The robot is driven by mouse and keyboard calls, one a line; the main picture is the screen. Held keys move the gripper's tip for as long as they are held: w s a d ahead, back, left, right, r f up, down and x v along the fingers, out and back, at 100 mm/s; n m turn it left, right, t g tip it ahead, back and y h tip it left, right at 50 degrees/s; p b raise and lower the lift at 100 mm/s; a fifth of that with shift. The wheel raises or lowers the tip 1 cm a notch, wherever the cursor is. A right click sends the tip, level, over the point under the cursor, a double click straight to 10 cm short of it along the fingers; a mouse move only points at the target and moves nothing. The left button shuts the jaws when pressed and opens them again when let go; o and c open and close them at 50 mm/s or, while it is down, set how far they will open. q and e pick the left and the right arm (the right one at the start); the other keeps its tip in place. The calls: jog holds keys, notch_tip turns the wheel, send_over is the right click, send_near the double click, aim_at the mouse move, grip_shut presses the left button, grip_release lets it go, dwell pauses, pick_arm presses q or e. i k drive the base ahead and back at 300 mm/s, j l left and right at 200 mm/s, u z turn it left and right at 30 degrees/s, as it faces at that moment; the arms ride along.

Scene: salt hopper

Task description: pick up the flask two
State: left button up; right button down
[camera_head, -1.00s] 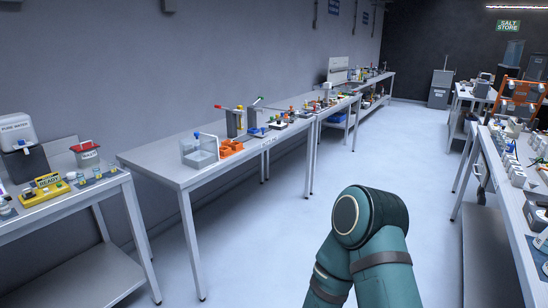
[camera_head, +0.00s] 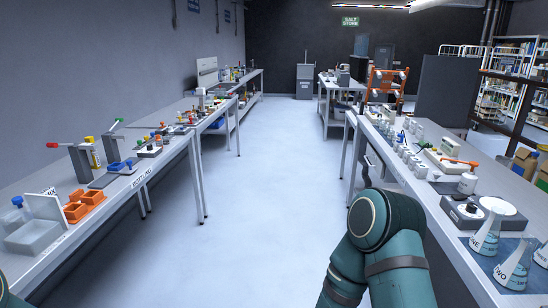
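A third flask (camera_head: 541,256) is cut by the right picture edge. My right arm shows in the lower middle as a teal elbow, left of the flasks and apart from them. Neither gripper is in view. A small piece of teal shows at the lower left edge.
The left bench (camera_head: 112,192) holds orange trays (camera_head: 84,205) and a clear box (camera_head: 34,236). The floor aisle (camera_head: 262,180) between them is clear.

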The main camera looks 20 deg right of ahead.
aim_at(513, 272)
jog(key=i+z, duration=0.4)
jog(key=i, duration=0.25)
jog(key=i+z, duration=0.4)
jog(key=i, duration=0.25)
jog(key=i+z, duration=0.5)
jog(key=i+j+z, duration=0.25)
jog(key=i+z, duration=0.2)
jog(key=z, duration=1.65)
